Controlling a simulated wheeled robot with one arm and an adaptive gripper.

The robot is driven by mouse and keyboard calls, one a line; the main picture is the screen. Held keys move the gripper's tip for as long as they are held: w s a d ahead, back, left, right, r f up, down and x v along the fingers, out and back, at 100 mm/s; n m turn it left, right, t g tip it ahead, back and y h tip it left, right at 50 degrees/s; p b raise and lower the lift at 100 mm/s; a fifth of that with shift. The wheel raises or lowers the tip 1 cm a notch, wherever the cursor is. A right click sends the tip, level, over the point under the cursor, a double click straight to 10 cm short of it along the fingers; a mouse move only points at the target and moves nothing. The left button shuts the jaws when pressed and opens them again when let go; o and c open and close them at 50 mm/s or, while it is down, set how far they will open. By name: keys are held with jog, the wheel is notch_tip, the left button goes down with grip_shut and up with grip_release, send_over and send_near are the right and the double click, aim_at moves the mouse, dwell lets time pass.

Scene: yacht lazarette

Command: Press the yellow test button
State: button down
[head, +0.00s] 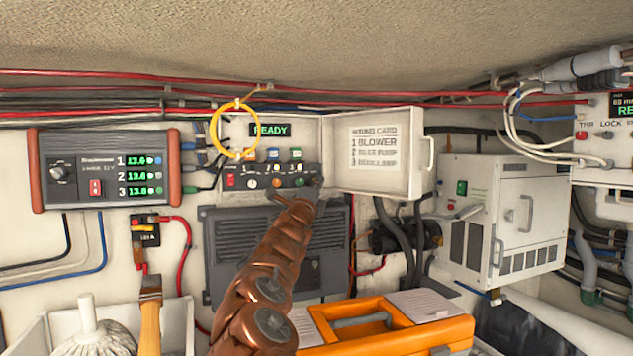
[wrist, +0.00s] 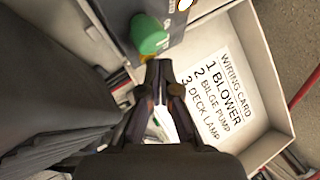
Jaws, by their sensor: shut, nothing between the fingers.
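An open white panel box with a door (head: 378,152) stands on the back wall. I cannot clearly pick out the yellow test button in the head view. In the wrist view a small pale round control with a yellow-orange rim (wrist: 184,5) is cut by the top edge; I cannot tell whether it is the button. My gripper (head: 308,194) is shut and empty at the strip's right end. In the wrist view its tips (wrist: 158,72) appear just below a green block (wrist: 150,34).
A yellow ring (head: 235,128) hangs left of the green READY display (head: 270,130). The open door with the wiring card is close on the right. An orange toolbox (head: 395,337) and a brush (head: 150,310) are below. A white cabinet (head: 505,215) stands right.

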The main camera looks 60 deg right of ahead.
jog(key=shift+w, duration=0.1)
dwell(0.3)
dwell(0.3)
jog(key=shift+s+a+b, duration=0.4)
jog(key=shift+s+b, duration=0.25)
jog(key=shift+s, duration=0.1)
jog(key=s+a+b, duration=0.1)
jog(key=b, duration=0.1)
jog(key=s+b, duration=0.1)
jog(key=s+a+b, duration=0.1)
jog(key=s+b, duration=0.1)
jog(key=shift+a+b, duration=0.3)
jog(key=shift+a, duration=0.05)
